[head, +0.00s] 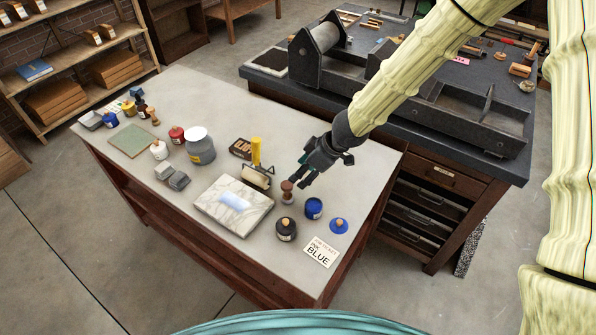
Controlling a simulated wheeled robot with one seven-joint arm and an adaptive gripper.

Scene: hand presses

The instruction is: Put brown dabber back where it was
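The brown dabber (287,192) stands upright on the pale tabletop, to the right of the marble slab. My gripper (301,174) reaches down from the upper right and is just to the right of and above the dabber. Its dark fingers appear spread, with nothing seen between them. I cannot tell whether a finger touches the dabber. A card reading BLUE (321,252) lies at the near right corner. The marble slab (215,214) has a pale blue patch on it.
More jars crowd the left. A press (440,110) stands on the dark bench behind. Bare tabletop lies at the right.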

